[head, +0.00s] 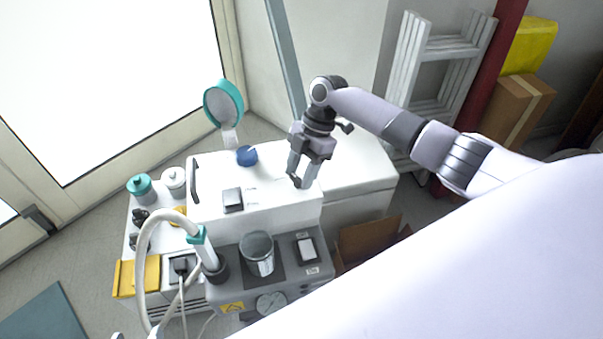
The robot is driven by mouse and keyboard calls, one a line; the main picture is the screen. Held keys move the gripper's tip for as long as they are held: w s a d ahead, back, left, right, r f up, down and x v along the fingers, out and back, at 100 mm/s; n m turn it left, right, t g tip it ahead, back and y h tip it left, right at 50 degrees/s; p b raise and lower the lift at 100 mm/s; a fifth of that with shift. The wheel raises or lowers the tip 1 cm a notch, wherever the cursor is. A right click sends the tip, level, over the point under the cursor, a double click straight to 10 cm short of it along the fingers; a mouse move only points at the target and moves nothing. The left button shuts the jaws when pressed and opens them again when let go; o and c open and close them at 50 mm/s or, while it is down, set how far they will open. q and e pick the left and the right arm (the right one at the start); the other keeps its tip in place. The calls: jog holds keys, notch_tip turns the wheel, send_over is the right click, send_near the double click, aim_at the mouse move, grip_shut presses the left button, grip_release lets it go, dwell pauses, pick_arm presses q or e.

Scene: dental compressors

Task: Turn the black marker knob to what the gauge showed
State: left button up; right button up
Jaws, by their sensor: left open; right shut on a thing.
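A round gauge (270,302) sits on the front of the grey unit at the bottom middle; its reading is too small to make out. Two dark knobs, an upper one (140,215) and a lower one (138,241), sit on the white surface at the left; I cannot tell which is the marker knob. My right gripper (301,180) points down by the right part of the white housing, apart from both knobs and the gauge. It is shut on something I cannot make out. My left gripper (135,335) barely shows at the bottom edge, its tips apart.
The white housing (270,210) has a black handle and a dark switch (232,200). A clear cup (257,252) stands on the grey unit (325,266). A pale hose (150,235) arches at the left. A teal-rimmed round mirror (223,103) stands behind. My arm covers the lower right.

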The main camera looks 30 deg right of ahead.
jog(key=shift+w+n+g+b, duration=0.1)
jog(key=shift+n+g+b, duration=0.35)
jog(key=shift+n, duration=0.65)
pick_arm(q)
jog(key=shift+w+d+r+m+h+b, duration=0.3)
jog(key=shift+w+d+r, duration=0.15)
jog(key=shift+d, duration=0.2)
pick_arm(e)
jog(key=shift+n, duration=0.7)
pick_arm(q)
jog(key=shift+r, duration=0.15)
pick_arm(e)
jog(key=shift+g+h, duration=0.25)
jog(key=shift+h, duration=0.05)
pick_arm(q)
jog(key=shift+s+d, duration=0.1)
pick_arm(e)
jog(key=o, duration=1.1)
jog(key=shift+c, duration=0.2)
jog(key=shift+r, duration=0.1)
